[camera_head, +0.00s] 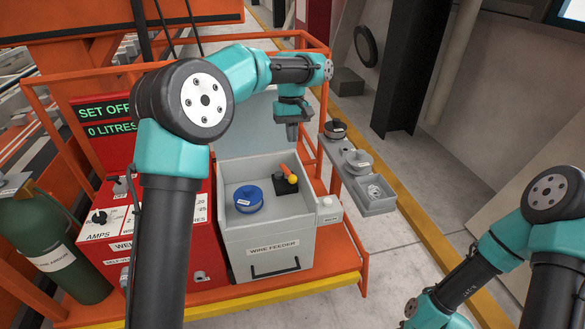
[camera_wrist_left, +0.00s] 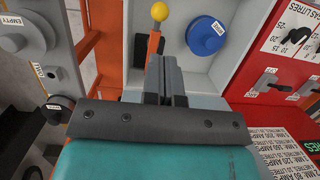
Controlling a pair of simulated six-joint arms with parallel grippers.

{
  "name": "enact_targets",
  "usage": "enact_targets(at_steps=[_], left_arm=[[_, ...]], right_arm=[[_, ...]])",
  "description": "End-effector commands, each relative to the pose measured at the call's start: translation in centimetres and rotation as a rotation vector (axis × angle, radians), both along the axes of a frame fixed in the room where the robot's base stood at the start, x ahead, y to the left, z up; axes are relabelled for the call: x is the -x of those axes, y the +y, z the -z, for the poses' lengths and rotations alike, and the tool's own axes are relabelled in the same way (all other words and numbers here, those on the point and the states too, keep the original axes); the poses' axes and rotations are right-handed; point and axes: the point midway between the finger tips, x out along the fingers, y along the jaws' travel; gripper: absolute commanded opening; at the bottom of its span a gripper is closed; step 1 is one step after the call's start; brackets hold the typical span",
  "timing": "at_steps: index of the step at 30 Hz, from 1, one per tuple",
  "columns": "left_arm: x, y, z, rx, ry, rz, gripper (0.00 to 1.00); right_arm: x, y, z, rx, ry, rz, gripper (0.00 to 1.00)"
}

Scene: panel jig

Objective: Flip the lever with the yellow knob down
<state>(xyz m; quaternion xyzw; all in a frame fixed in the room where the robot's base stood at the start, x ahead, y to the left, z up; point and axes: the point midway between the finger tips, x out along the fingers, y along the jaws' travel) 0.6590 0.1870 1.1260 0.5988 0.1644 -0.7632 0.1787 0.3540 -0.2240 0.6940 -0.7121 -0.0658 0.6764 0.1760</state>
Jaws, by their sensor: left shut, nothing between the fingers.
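The lever with the yellow knob (camera_head: 292,179) is inside the open grey wire feeder box (camera_head: 268,236). Its orange arm (camera_head: 285,169) sits by a black base. In the left wrist view, the yellow knob (camera_wrist_left: 159,12) is beyond my fingertips, and part of the orange arm is hidden behind them. My left gripper (camera_head: 292,140) is shut and empty, pointing down above the back of the box, behind the lever in the head view. In the left wrist view, my left gripper (camera_wrist_left: 166,62) overlaps the lever; contact cannot be told. My right gripper is out of view.
A blue spool (camera_head: 248,199) lies left of the lever in the box. The raised lid (camera_head: 235,137) stands behind. A grey tray (camera_head: 376,199) with spools is at the right. A red welder (camera_head: 200,250) and a green gas cylinder (camera_head: 50,255) are at the left.

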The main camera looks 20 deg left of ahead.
Motion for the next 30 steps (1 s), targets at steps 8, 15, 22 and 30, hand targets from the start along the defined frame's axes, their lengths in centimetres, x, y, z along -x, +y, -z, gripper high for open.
enact_targets(at_steps=[8, 15, 22, 30], left_arm=[[1.1, -0.3, 4.8, -0.002, 0.003, 0.000, 0.00], [1.9, -0.6, 8.5, -0.001, 0.002, -0.001, 0.00], [2.3, -0.8, 10.2, -0.001, 0.001, -0.001, 0.00], [2.3, -0.8, 10.3, 0.000, 0.000, -0.001, 0.00]], right_arm=[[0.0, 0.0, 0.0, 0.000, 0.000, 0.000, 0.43], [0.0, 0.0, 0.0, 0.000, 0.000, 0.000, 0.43], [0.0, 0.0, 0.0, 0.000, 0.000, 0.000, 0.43], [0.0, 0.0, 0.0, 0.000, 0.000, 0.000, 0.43]])
